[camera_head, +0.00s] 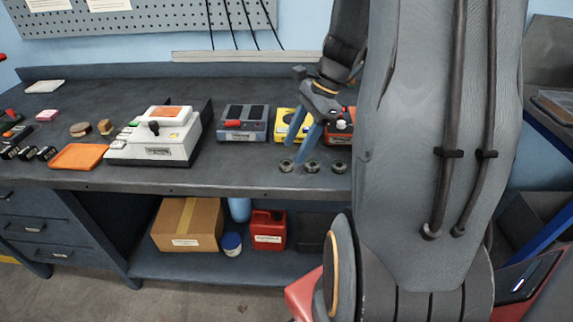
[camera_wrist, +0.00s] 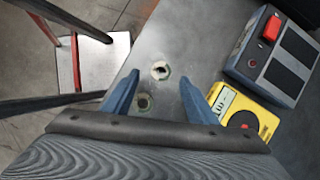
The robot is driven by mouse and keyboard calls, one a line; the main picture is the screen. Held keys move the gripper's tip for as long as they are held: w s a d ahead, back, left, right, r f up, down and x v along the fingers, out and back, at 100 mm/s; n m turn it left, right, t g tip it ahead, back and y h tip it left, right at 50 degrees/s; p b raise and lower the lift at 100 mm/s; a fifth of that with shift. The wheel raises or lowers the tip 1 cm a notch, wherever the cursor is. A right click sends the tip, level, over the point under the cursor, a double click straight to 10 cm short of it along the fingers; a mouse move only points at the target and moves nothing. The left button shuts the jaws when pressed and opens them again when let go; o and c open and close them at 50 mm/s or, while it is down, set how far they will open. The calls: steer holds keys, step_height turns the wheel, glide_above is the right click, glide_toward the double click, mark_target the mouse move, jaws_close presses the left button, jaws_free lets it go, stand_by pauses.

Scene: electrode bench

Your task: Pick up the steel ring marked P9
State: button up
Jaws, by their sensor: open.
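Three small round steel rings stand in a row near the bench's front edge in the head view: a left one (camera_head: 286,165), a middle one (camera_head: 312,166) and a right one (camera_head: 339,166). No marking is legible, so I cannot tell which is P9. My gripper (camera_head: 299,145) is open and empty, its blue fingers pointing down just above the left and middle rings. In the wrist view, one ring (camera_wrist: 160,70) shows between and just beyond the fingertips of my gripper (camera_wrist: 159,78).
A yellow meter (camera_head: 289,121) and a blue-grey box with a red switch (camera_head: 243,122) stand behind the rings. A red device (camera_head: 340,128) is partly hidden by my arm. A white instrument (camera_head: 160,138) and an orange tray (camera_head: 78,156) sit left. Bench left of the rings is clear.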

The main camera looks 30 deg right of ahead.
mark_target(291, 162)
steer(key=shift+p+x, duration=0.35)
steer(key=shift+x, duration=1.85)
steer(key=shift+w+d, duration=0.1)
steer(key=c, duration=1.2)
